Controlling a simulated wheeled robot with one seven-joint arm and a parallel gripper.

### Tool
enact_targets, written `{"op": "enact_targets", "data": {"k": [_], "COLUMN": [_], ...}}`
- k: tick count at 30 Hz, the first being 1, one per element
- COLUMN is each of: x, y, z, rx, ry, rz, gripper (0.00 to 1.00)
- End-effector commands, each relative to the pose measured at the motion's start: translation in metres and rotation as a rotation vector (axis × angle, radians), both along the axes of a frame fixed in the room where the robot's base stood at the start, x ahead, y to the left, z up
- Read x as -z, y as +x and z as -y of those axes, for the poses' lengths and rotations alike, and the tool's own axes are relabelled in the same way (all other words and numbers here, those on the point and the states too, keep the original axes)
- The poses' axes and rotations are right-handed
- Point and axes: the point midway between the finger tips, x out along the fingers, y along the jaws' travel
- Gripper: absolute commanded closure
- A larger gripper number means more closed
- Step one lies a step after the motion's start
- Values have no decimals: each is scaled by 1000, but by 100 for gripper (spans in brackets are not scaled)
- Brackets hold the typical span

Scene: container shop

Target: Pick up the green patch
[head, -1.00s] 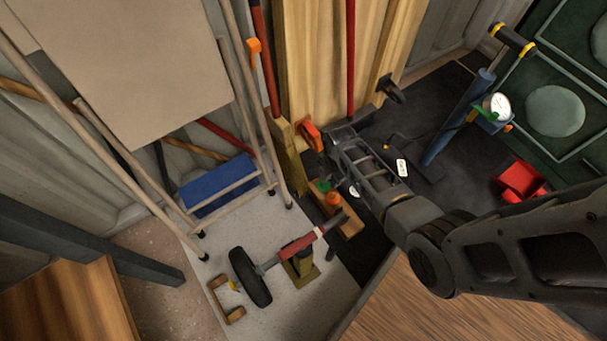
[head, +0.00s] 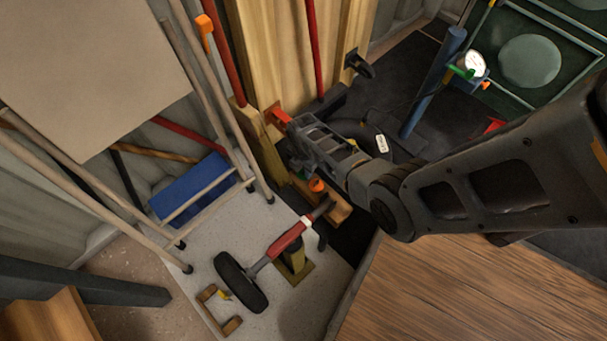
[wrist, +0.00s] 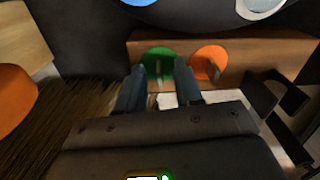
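The green patch (wrist: 160,61) is a small disc on a wooden block in the wrist view. An orange disc (wrist: 209,62) sits just right of it. My gripper (wrist: 160,71) is open, with one fingertip at each lower side of the green patch. Whether the fingers touch it I cannot tell. In the head view my gripper (head: 289,160) is over the left end of the wooden block (head: 335,209).
A blue box (head: 195,186) stands to the left. Wooden boards (head: 295,55) and long poles rise close behind my gripper. A wooden surface (head: 450,300) spans the lower right.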

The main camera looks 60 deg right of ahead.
Motion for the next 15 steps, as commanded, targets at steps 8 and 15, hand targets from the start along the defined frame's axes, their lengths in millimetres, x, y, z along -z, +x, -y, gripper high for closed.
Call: {"op": "enact_targets", "data": {"k": [8,15], "x": [1,1], "y": [0,0], "z": [0,0], "rx": [0,0], "ry": [0,0], "rz": [1,0], "gripper": [68,91]}}
